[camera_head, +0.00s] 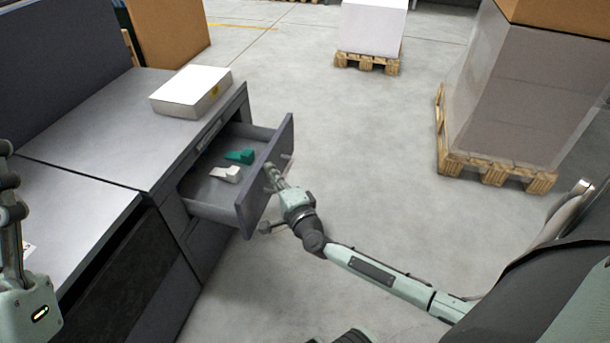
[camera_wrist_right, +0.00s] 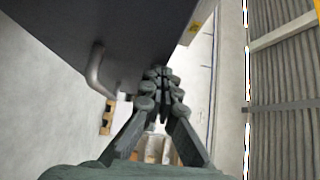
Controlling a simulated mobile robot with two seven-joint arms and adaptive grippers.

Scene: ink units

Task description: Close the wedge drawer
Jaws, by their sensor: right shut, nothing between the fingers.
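The wedge drawer (camera_head: 216,205) is pulled open from the grey cabinet. A green wedge (camera_head: 240,156) and a white wedge (camera_head: 226,174) lie inside it. My right gripper (camera_head: 270,176) is shut and empty at the outer side of the drawer front (camera_head: 284,143); I cannot tell whether it touches. In the right wrist view, the shut fingers (camera_wrist_right: 160,78) point along the dark drawer front (camera_wrist_right: 125,35), with its curved handle (camera_wrist_right: 95,75) to their left. My left gripper (camera_head: 12,215) is partly in view at the left edge, away from the drawer; its fingers are unclear.
A white box (camera_head: 191,92) sits on the cabinet top (camera_head: 105,125) above the drawer. Pallets with a white load (camera_head: 372,27) and a large wrapped load (camera_head: 510,95) stand at the back and right. The floor (camera_head: 345,140) between them and the drawer is clear.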

